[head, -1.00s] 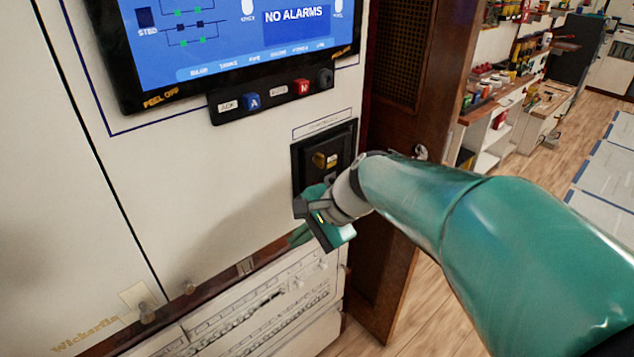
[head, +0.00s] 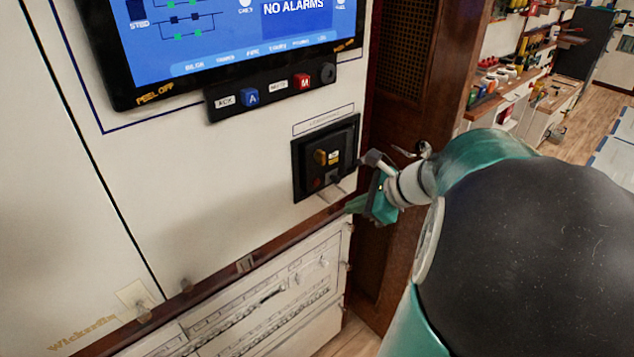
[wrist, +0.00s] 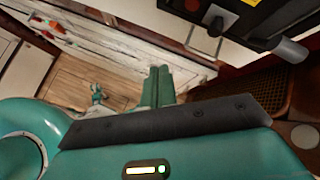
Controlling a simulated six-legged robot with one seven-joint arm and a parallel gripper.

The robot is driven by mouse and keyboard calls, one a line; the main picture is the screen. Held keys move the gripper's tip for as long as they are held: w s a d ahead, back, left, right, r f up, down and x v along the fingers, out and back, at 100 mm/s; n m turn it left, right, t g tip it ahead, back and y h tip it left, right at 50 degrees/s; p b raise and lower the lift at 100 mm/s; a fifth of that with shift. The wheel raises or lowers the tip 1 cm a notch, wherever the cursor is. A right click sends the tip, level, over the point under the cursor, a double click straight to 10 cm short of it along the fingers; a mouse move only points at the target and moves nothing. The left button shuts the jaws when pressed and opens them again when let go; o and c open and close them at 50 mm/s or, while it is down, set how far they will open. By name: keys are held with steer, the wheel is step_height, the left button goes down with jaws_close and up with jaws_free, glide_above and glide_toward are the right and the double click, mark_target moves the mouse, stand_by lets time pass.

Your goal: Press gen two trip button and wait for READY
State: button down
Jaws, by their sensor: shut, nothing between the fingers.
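A black control box (head: 323,160) is set in the white panel under the screen. In the wrist view the box is at the upper right, with a red button (wrist: 192,5) at the top edge. My gripper (head: 352,207) is at the lower right of the box, apart from the red button. In the wrist view its green fingers (wrist: 158,84) are together with nothing between them. I cannot read a gen two label or a READY text.
The screen (head: 215,40) reads NO ALARMS. Below it a black strip (head: 270,92) holds a blue A button and a red M button. A brown wooden door (head: 395,120) stands right of the panel. A wooden ledge (head: 205,287) runs below the box.

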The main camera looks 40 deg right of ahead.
steer(key=w, duration=0.8)
steer(key=shift+w, duration=0.15)
steer(key=shift+w, duration=0.15)
stand_by(1.7)
steer(key=shift+w+a, duration=0.1)
steer(key=shift+w, duration=0.2)
steer(key=shift+w, duration=0.4)
stand_by(0.7)
steer(key=shift+s, duration=0.85)
steer(key=s, duration=0.5)
stand_by(0.4)
